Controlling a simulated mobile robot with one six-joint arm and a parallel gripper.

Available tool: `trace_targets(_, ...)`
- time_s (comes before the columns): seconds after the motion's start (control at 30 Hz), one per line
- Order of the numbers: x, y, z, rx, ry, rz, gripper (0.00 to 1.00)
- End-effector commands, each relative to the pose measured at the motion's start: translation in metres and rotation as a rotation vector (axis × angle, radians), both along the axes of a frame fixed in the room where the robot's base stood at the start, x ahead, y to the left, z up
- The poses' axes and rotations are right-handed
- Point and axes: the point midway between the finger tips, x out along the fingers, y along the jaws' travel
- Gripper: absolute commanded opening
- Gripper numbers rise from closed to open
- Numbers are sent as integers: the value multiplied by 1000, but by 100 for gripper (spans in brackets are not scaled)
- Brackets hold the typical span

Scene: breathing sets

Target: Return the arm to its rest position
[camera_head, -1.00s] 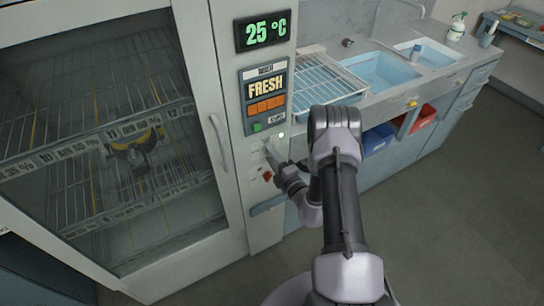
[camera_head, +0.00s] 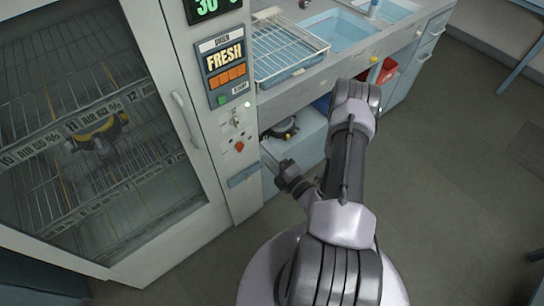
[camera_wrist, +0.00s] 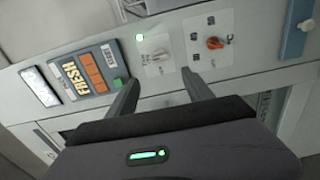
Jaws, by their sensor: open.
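My arm shows in the head view, bent in front of the cabinet. My gripper (camera_head: 270,158) is at its far end, low beside the cabinet's control column, apart from it. In the wrist view my gripper (camera_wrist: 161,80) has its two fingers spread with nothing between them. Beyond the fingertips are a light switch knob (camera_wrist: 158,56) and a red knob (camera_wrist: 214,43). In the head view the red knob (camera_head: 239,146) sits on the column above and left of my gripper.
The glass-doored cabinet (camera_head: 190,118) holds a yellow and black mask (camera_head: 97,132) on a rack. Its panel reads FRESH (camera_head: 225,56). A counter with a wire rack (camera_head: 285,48) and sinks (camera_head: 340,29) stands behind. A dark round item (camera_head: 283,129) is below.

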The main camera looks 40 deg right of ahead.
Motion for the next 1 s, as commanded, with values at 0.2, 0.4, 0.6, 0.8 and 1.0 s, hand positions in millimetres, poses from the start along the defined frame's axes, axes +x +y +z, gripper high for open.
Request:
trace_targets(0.2, -24, -1, 0, 0, 0, 1, 60)
trace_targets(0.4, -25, 0, 0, -1, 0, 2, 60)
trace_targets(0.6, -25, 0, 0, -1, 0, 3, 60)
trace_targets(0.8, 7, 49, 68, -225, -133, 305, 60)
trace_targets(1.0, -34, 208, 183, -923, -535, 1093, 60)
